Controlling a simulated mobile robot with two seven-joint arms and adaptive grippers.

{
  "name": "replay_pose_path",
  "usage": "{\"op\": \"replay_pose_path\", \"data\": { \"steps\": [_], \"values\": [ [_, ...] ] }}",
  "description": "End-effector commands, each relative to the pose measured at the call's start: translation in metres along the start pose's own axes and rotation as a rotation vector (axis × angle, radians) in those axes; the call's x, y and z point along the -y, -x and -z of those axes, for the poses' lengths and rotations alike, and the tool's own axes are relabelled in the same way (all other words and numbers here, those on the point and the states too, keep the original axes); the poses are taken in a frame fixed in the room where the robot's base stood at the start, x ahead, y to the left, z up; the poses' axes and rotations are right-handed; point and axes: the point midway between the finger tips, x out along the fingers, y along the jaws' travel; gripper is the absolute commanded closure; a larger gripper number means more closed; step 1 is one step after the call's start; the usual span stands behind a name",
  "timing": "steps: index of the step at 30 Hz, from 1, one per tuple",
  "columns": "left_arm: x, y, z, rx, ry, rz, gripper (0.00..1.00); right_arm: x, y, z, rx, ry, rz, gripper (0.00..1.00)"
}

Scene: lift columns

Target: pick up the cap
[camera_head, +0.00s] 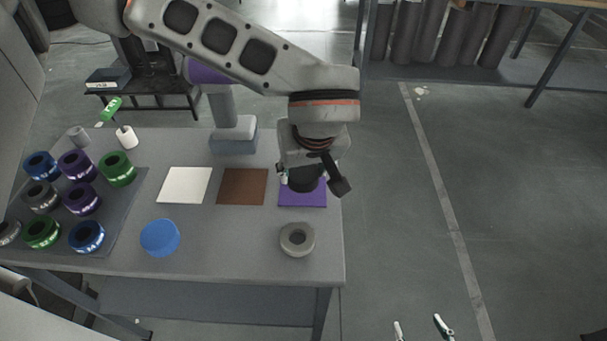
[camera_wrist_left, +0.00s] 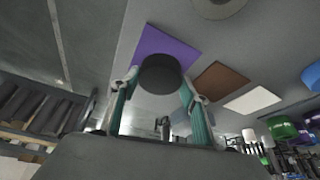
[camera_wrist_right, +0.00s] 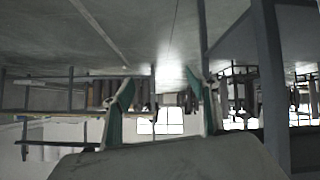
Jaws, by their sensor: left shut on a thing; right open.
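A dark, round cap (camera_head: 303,184) is held in my left gripper (camera_head: 306,174), over the purple square (camera_head: 315,197) on the grey table. In the left wrist view the dark cap (camera_wrist_left: 161,74) sits between the two teal fingers of my left gripper (camera_wrist_left: 158,88), with the purple square (camera_wrist_left: 151,45) behind it. The arm hides part of the cap in the head view; whether it touches the square I cannot tell. My right gripper (camera_head: 421,327) is at the bottom of the head view, right of the table. It is open and empty, as the right wrist view (camera_wrist_right: 160,88) also shows.
A brown square (camera_head: 242,187) and a white square (camera_head: 184,185) lie left of the purple one. A blue disc (camera_head: 160,238) and a grey ring (camera_head: 297,240) lie in front. A dark mat (camera_head: 128,226) at left holds several coloured rings.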

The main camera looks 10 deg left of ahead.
Motion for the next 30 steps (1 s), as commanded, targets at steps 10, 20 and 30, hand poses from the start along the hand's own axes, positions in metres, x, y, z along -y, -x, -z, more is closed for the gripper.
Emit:
{"op": "replay_pose_path", "data": {
  "steps": [10,20,30],
  "values": [
    [-0.001,0.086,0.037,-0.009,0.006,-0.006,0.78,0.000,0.006,0.015,-0.014,-0.011,0.003,0.41],
    [0.000,0.150,0.063,-0.005,0.004,-0.003,0.78,0.007,0.012,0.010,0.002,-0.022,0.016,0.41],
    [0.000,0.174,0.072,-0.003,0.002,-0.002,0.78,0.004,0.016,0.021,-0.009,-0.025,0.014,0.41]
  ]
}}
